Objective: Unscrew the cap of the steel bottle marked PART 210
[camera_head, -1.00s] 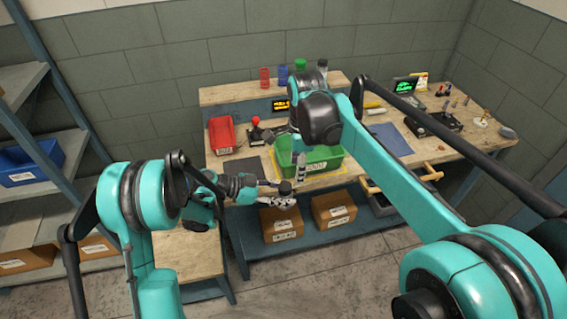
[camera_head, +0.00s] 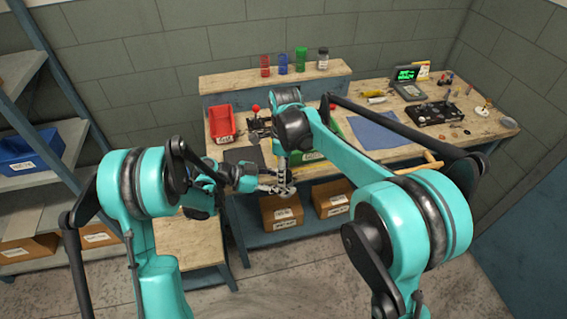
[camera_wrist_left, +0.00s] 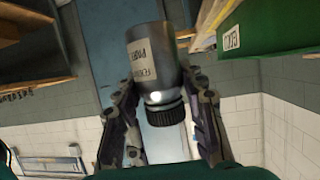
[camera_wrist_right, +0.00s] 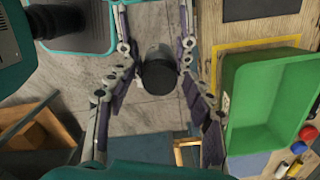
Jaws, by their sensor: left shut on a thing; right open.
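A steel bottle (camera_wrist_left: 155,65) with a black ribbed cap (camera_wrist_left: 166,114) shows between my left fingers in the left wrist view. Its pale label is only partly legible, so I cannot read the number. My left gripper (camera_head: 275,188) is shut on the bottle and holds it in the air in front of the workbench. My right gripper (camera_head: 284,178) is right above it, pointing down. In the right wrist view the cap (camera_wrist_right: 159,76) lies between the widely open right fingers (camera_wrist_right: 160,100), with a gap on both sides. The fingertips and bottle are small in the head view.
A green bin (camera_wrist_right: 270,95) stands on the workbench (camera_head: 235,152), mostly hidden behind my right arm in the head view. A red bin (camera_head: 221,124) is at its left. Another dark-capped bottle (camera_head: 323,59) stands on the raised back shelf. Cardboard boxes (camera_head: 281,212) sit below.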

